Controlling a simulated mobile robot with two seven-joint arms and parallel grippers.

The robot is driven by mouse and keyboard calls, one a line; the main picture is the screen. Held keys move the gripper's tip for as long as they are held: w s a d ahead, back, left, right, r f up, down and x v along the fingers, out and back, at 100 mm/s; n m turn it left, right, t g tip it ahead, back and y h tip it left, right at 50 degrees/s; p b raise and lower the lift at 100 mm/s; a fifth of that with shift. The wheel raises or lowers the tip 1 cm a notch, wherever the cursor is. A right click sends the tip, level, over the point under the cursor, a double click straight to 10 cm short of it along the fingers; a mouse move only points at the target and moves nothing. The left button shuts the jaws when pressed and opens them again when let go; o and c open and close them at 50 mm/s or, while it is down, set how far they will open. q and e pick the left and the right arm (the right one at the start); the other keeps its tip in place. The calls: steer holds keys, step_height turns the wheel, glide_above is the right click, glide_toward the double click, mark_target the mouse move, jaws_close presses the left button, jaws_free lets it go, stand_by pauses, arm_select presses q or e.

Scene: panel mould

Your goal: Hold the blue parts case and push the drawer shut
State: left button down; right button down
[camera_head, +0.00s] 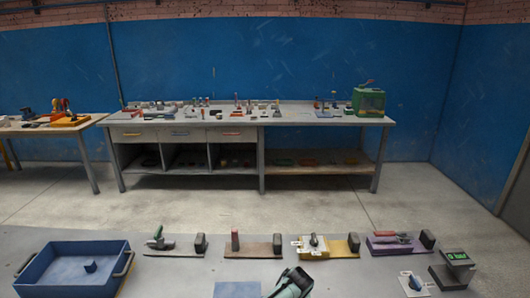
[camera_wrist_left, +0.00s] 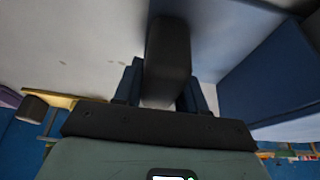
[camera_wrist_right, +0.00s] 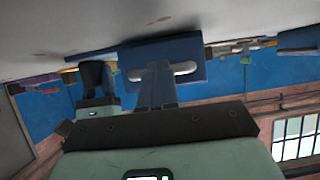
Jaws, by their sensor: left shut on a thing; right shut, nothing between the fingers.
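The blue parts case (camera_head: 238,290) is cut off at the bottom edge of the head view. A large blue surface, likely its side, shows at right in the left wrist view (camera_wrist_left: 270,75). My left gripper (camera_wrist_left: 167,85) is shut on a dark upright block (camera_wrist_left: 168,50); whether the block belongs to the case is unclear. In the head view this gripper (camera_head: 292,283) is just right of the case. Contact is unclear.
A blue tray (camera_head: 45,283) with a small blue piece stands at left on the grey table. Several tool stands, one yellow (camera_head: 342,248) and one purple (camera_head: 385,247), line the far edge. A dark device (camera_head: 455,270) stands at right. A workbench (camera_head: 290,118) is behind.

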steer(key=shift+w, duration=1.85)
